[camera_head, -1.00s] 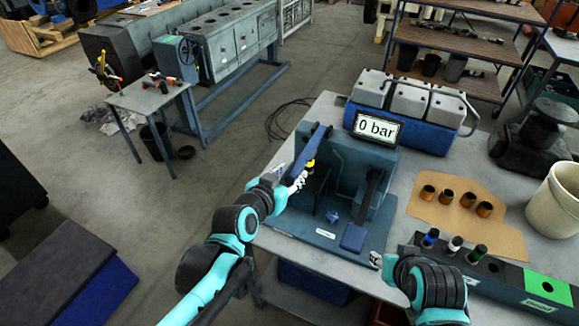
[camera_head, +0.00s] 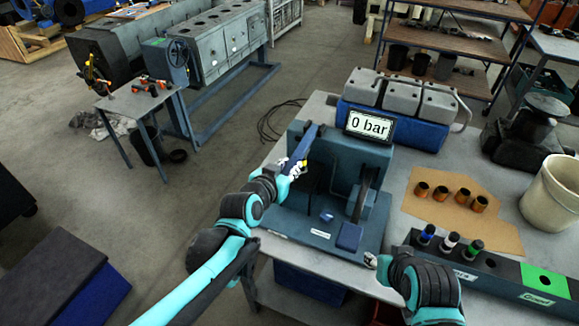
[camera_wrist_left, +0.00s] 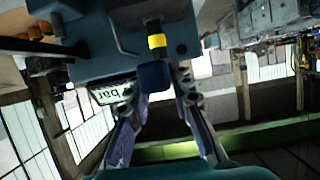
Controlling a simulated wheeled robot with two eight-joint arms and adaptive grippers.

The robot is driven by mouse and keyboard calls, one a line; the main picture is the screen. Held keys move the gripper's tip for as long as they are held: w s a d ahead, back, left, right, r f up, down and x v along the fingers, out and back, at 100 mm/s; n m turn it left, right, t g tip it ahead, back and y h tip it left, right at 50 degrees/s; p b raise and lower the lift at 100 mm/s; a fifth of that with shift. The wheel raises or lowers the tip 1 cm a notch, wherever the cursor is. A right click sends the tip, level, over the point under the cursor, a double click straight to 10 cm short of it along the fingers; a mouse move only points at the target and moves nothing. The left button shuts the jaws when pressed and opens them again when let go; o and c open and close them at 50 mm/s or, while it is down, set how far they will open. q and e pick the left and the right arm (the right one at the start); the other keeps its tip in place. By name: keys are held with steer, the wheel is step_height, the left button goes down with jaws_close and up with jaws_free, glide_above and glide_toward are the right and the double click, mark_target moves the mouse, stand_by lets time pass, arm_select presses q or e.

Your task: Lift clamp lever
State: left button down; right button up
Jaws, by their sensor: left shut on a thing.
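The clamp lever (camera_head: 304,146) is a long blue bar with a yellow band, at the left side of the blue test fixture (camera_head: 340,150). It slants from the fixture's top down toward my left gripper (camera_head: 294,168). My left gripper is shut on the lever's lower end. In the left wrist view, my left gripper (camera_wrist_left: 158,105) has its fingers on both sides of the lever's dark blue end (camera_wrist_left: 154,77), with the yellow band just beyond. My right gripper (camera_head: 372,260) is low at the fixture's front right corner, mostly hidden by its own wrist.
A display (camera_head: 369,125) reading "0 bar" stands behind the fixture. On the right are a brown mat (camera_head: 425,210) with several copper-coloured parts, a rack (camera_head: 500,277) with three capped parts, and a white bucket (camera_head: 552,195). Open floor lies left of the bench.

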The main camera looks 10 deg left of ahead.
arm_select(q)
steer(key=r+g+p, duration=0.1)
steer(key=r+p, duration=0.3)
steer(key=p, duration=0.1)
steer(key=w+r+g+p, duration=0.1)
steer(key=r+p, duration=0.1)
steer(key=p, duration=0.1)
steer(key=shift+d+g+y, duration=0.15)
steer(key=shift+g+y, duration=0.15)
steer(key=shift+y, duration=0.1)
steer(key=w+d+r+g+y+p, duration=0.1)
steer(key=w+r+g+p, duration=0.2)
steer(key=r+g+p, duration=0.1)
steer(key=shift+r+p, duration=0.75)
steer(key=shift+p, duration=0.5)
steer(key=shift+w, duration=0.1)
steer(key=c, duration=1.3)
jaws_free()
steer(key=shift+c, duration=0.2)
steer(key=v, duration=1.2)
steer(key=shift+d, duration=0.25)
